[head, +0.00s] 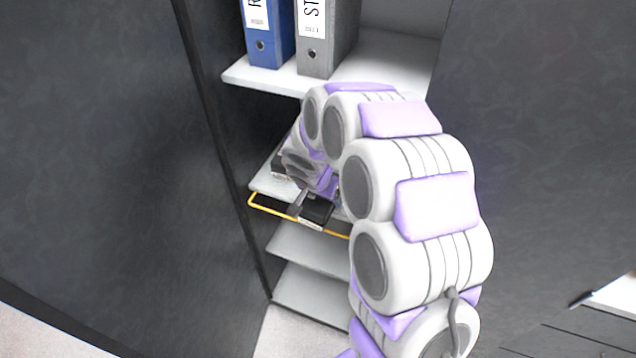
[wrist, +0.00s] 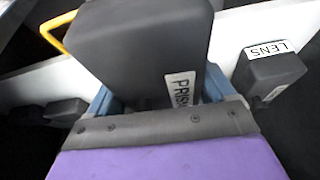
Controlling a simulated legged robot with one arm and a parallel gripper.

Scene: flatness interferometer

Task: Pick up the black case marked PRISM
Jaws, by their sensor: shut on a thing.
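The black case marked PRISM (wrist: 140,45) fills the upper middle of the wrist view, its white label facing the camera side. My gripper (wrist: 155,98) is shut on this case, with a blue-grey finger on either side of it. In the head view the black case (head: 316,210) shows at the end of my arm, at the front of a middle shelf by the yellow bar. My gripper (head: 312,197) there is partly hidden by my arm. Whether the case touches the shelf cannot be told.
A black case marked LENS (wrist: 272,70) sits close to the right in the wrist view. A yellow bar (head: 272,207) runs along the shelf (head: 262,184) front. Blue (head: 267,30) and grey (head: 325,40) binders stand on the shelf above. Lower shelves (head: 310,290) look empty.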

